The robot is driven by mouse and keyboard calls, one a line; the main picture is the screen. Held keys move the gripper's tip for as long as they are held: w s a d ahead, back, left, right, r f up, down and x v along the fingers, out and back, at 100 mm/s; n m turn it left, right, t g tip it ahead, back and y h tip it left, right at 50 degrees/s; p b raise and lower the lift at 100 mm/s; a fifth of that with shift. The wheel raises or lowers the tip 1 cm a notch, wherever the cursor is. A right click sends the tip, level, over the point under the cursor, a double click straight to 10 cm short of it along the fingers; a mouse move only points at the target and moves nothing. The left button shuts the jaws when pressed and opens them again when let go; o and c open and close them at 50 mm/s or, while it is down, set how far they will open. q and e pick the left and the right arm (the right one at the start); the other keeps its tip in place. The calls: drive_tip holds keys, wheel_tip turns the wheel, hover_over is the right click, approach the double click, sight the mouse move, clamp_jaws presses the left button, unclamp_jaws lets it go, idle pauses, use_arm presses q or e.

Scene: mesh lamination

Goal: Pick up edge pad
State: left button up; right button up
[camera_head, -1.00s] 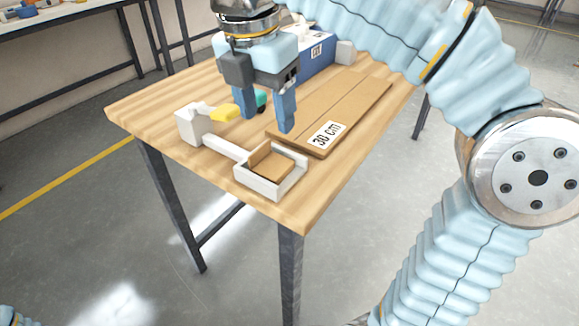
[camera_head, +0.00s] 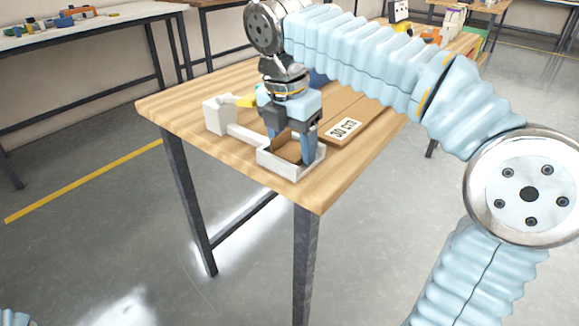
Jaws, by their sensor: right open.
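The brown edge pad (camera_head: 287,149) lies in the white open tray (camera_head: 283,170) at the near corner of the wooden table. My right gripper (camera_head: 291,148) points down over the tray with its two blue fingers apart. The fingertips reach down to the tray, one on each side of the pad. I cannot tell whether they touch the pad. The gripper hides part of the pad and the tray's back. My left gripper is out of view.
A white block (camera_head: 218,114) with a yellow piece (camera_head: 245,101) stands left, joined to the tray by a white bar. The table's front edge (camera_head: 318,203) is close.

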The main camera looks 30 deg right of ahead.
drive_tip(key=shift+a+r, duration=0.1)
drive_tip(key=c, duration=0.7)
